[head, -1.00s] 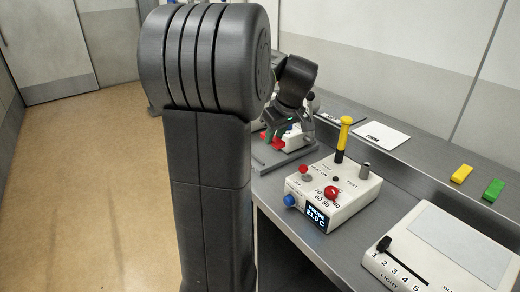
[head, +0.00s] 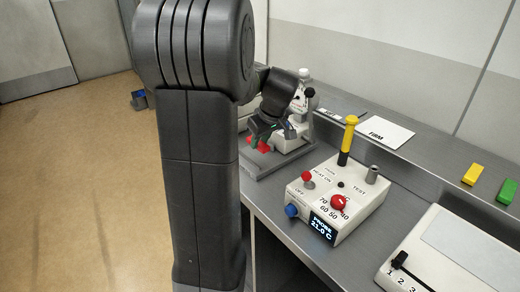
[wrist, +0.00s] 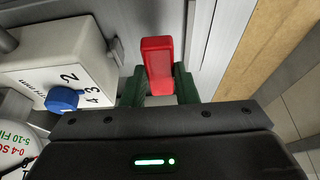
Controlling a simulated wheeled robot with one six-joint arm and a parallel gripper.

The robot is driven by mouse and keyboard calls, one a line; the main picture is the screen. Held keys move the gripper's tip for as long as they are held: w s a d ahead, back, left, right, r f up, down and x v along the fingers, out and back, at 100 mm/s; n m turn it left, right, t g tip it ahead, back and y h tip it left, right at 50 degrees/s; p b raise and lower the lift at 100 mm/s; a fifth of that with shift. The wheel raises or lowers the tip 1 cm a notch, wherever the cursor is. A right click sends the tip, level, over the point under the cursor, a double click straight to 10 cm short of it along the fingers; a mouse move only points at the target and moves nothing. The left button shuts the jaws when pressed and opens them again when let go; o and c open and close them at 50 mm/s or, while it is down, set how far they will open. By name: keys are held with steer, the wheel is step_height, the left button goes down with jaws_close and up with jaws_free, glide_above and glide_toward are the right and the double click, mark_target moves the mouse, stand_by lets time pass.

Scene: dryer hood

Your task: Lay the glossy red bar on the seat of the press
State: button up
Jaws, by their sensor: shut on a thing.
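The glossy red bar (wrist: 157,65) is held between the two green fingers of my gripper (wrist: 159,86) in the wrist view, its far end sticking out past the fingertips. In the head view my gripper (head: 262,138) points down at the far end of the bench, with red of the bar (head: 263,147) showing beside the fingers. The bar is over or close to a grey plate (head: 268,168); I cannot tell whether it touches. A white body with a black-knobbed lever (head: 310,93), perhaps the press, stands behind, partly hidden by my arm. Its seat is not clear to me.
A white control box (head: 345,222) with knobs and a yellow-handled tool (head: 349,135) stands nearer on the bench. Yellow (head: 473,174) and green (head: 507,191) blocks lie on the back ledge. In the wrist view a white box with a blue knob (wrist: 62,99) is left of the bar.

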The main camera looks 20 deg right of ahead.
mark_target(262, 145)
steer(key=shift+f, duration=1.75)
steer(key=shift+f, duration=0.15)
steer(key=o, duration=0.7)
steer(key=shift+r, duration=0.2)
steer(key=v, duration=1.2)
